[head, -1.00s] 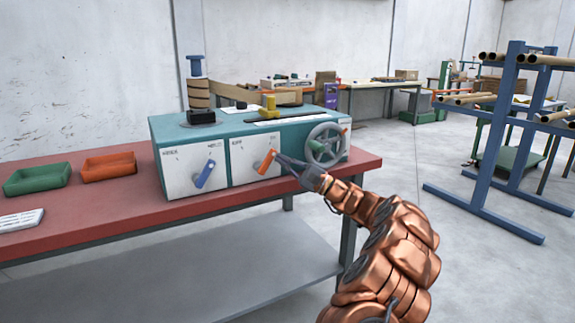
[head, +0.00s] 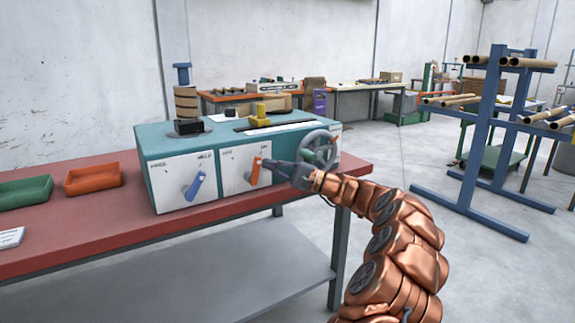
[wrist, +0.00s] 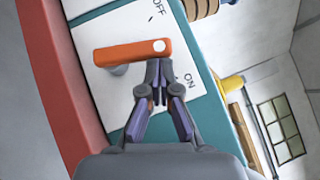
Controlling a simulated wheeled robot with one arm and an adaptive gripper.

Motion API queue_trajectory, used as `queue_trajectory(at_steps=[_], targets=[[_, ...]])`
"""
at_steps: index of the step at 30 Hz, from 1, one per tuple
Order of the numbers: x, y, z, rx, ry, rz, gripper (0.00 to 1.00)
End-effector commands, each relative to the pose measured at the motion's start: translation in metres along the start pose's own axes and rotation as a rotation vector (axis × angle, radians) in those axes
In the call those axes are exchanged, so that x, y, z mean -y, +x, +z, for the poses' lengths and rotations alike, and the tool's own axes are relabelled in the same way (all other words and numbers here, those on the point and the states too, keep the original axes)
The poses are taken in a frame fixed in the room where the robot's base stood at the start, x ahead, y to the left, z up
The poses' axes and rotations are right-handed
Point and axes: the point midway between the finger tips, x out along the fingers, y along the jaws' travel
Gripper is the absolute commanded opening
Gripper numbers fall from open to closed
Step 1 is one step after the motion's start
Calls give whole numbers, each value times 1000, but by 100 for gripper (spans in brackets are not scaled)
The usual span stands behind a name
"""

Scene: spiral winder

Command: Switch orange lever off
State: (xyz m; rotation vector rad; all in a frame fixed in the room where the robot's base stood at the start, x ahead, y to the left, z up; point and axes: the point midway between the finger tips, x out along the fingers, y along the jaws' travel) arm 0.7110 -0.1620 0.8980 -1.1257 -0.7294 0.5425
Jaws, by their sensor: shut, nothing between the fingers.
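The orange lever (head: 254,172) is on the white front panel of the teal machine, to the right of the blue lever (head: 194,186). It stands nearly upright, leaning slightly right, in the head view. In the wrist view the lever (wrist: 120,53) has its white-dotted end between the OFF and ON labels. My gripper (head: 264,163) is at the lever's right side, near its upper end. In the wrist view the gripper's fingertips (wrist: 157,66) are together with nothing between them, against or very close to the lever's edge on the ON side.
The machine (head: 160,144) stands on a red-topped table (head: 110,223). A handwheel (head: 320,150) is close behind my gripper. Orange (head: 93,180) and green (head: 25,192) trays lie to the left. A blue rack (head: 487,130) stands at the right, with open floor before it.

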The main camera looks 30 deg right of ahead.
Motion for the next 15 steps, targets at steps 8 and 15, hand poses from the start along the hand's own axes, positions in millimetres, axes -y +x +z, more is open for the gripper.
queue_trajectory(at_steps=[8,15], targets=[[2,-1,0,-2,0,-2,0],[2,-4,0,-3,-1,-3,0]])
